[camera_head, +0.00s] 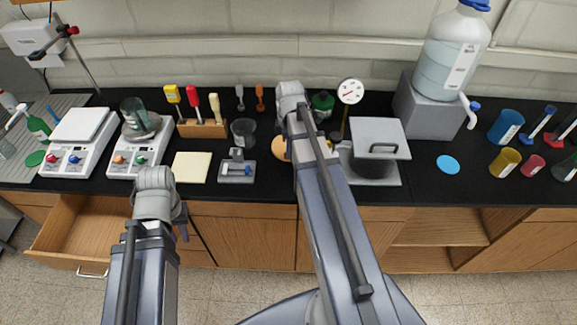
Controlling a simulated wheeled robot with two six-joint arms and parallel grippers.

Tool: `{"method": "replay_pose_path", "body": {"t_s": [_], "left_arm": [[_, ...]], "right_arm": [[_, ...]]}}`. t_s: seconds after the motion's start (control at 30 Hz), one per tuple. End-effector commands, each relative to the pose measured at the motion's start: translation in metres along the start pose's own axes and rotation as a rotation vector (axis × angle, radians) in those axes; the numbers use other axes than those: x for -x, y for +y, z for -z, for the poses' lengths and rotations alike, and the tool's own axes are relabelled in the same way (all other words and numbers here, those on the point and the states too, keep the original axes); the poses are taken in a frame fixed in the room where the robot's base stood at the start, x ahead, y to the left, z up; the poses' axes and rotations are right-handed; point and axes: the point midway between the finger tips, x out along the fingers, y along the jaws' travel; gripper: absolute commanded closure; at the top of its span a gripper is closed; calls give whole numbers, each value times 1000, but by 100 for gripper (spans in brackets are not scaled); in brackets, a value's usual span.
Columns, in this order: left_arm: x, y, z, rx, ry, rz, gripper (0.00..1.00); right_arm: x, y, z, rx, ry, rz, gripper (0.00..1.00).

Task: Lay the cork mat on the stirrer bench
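A tan round disc, probably the cork mat (279,148), lies on the black bench top, with its right side hidden behind my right arm. Two white stirrer units stand on the bench at the left: one with a bare square plate (80,125), the other with a beaker (134,112) on top. My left gripper (184,231) is low in front of the bench edge, with only a small dark part showing beside the wrist; its opening cannot be made out. My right arm reaches over the bench just right of the disc; its gripper is hidden behind the wrist.
A pale yellow square (192,167) and a small grey device (237,168) lie between stirrers and disc. A screwdriver rack (202,128) stands behind. A grey lidded box (378,140) is right of my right arm. A drawer (85,232) stands open at lower left.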

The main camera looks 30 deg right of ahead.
Motion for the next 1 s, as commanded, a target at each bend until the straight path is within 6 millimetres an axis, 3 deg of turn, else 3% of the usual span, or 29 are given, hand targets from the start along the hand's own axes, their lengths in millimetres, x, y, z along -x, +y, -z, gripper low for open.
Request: {"method": "replay_pose_path", "body": {"t_s": [0.33, 0.67, 1.0], "left_arm": [[-54, 5, 3, -11, 0, 2, 76], [-62, 6, 4, -13, 0, 2, 76], [-97, 9, 6, -13, 0, 3, 76]], "right_arm": [[-54, 0, 0, 0, 0, 0, 100], [-62, 0, 0, 0, 0, 0, 100], [-97, 0, 0, 0, 0, 0, 100]]}}
